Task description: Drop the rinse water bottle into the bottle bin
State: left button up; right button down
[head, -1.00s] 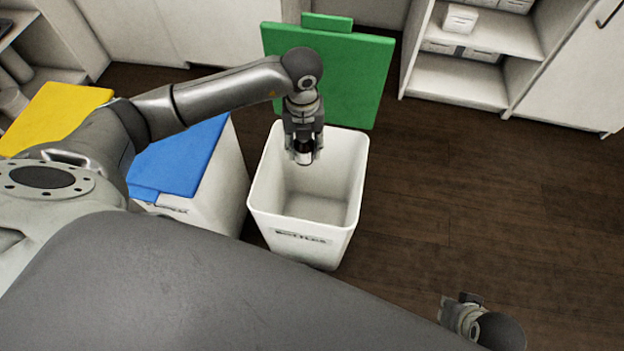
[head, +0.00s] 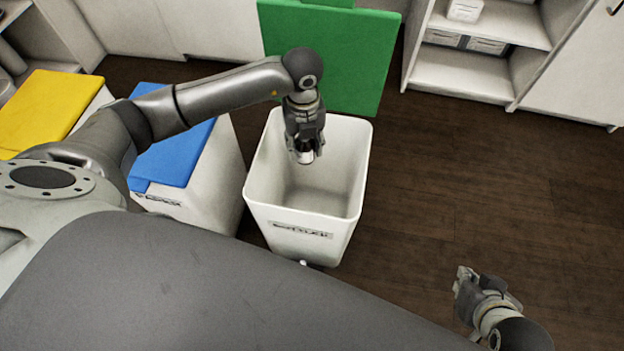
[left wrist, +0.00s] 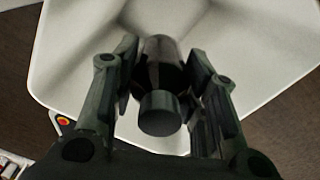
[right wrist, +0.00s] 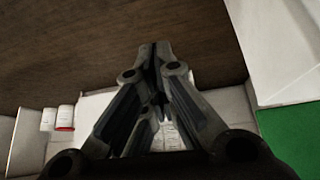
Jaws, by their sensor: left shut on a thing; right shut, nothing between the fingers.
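The bottle bin (head: 300,231) is a white open-topped bin with a dark-lettered label on its front. Its green lid (head: 330,60) stands open at the back. Only a small part of the bottle shows in the head view. My right gripper (head: 463,280) is shut and empty over the floor at the lower right.
A bin with a blue lid (head: 180,155) stands close on the left of the bottle bin. A bin with a yellow lid (head: 50,105) is further left. White shelves (head: 460,75) stand at the back right. The dark wood floor (head: 470,170) on the right is clear.

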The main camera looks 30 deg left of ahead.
pick_arm(q)
jog(key=shift+f+b, duration=0.4)
jog(key=shift+f, duration=0.3)
pick_arm(e)
jog(key=w+a+r+t+y, duration=0.1)
jog(key=w+a+r+t, duration=0.1)
jog(key=w, duration=0.3)
jog(key=shift+w+r+t, duration=0.2)
jog(key=shift+r+t, duration=0.4)
pick_arm(q)
jog(key=o, duration=1.1)
notch_tip(320, 180, up, 12)
